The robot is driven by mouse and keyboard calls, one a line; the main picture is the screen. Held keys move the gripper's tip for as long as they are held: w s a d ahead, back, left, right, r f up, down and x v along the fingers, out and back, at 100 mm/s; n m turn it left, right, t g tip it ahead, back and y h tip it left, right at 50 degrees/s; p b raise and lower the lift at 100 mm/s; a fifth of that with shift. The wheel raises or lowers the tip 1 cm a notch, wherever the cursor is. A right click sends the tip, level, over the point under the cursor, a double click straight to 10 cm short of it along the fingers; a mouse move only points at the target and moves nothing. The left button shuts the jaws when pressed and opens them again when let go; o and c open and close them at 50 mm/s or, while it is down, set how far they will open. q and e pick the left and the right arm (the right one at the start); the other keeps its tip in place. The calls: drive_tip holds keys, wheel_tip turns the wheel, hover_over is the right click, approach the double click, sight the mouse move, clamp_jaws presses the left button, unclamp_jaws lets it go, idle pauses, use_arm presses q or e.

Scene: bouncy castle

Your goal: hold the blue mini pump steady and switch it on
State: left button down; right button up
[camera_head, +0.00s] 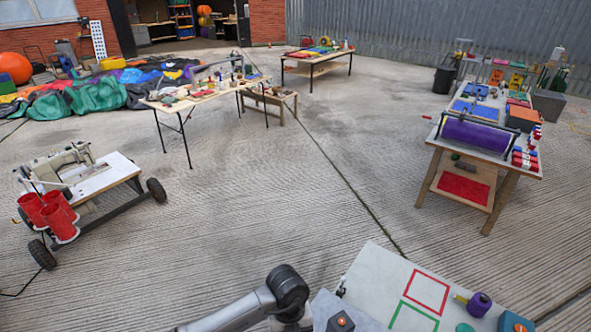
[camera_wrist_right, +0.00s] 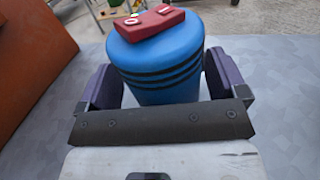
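The blue mini pump (camera_wrist_right: 160,62) stands upright in the right wrist view, a blue cylinder with black bands. A red switch (camera_wrist_right: 150,24) marked O and I sits tilted on its top. My right gripper (camera_wrist_right: 163,85) has its purple fingers on either side of the pump. Narrow gaps seem to show beside its lower body, so the gripper looks open around it. The right gripper is outside the head view. A grey arm of mine with a black joint enters low in the head view, but the left gripper is not visible.
A light worktop (camera_head: 378,280) with red and green outlines fills the lower right of the head view. A purple item (camera_head: 479,304), a blue item (camera_head: 511,322) and a box with an orange button (camera_head: 341,322) are on it. An orange-brown surface (camera_wrist_right: 35,70) stands left of the pump.

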drive_tip(key=shift+o, duration=0.7)
drive_tip(key=shift+r, duration=0.1)
drive_tip(key=shift+w+r, duration=0.1)
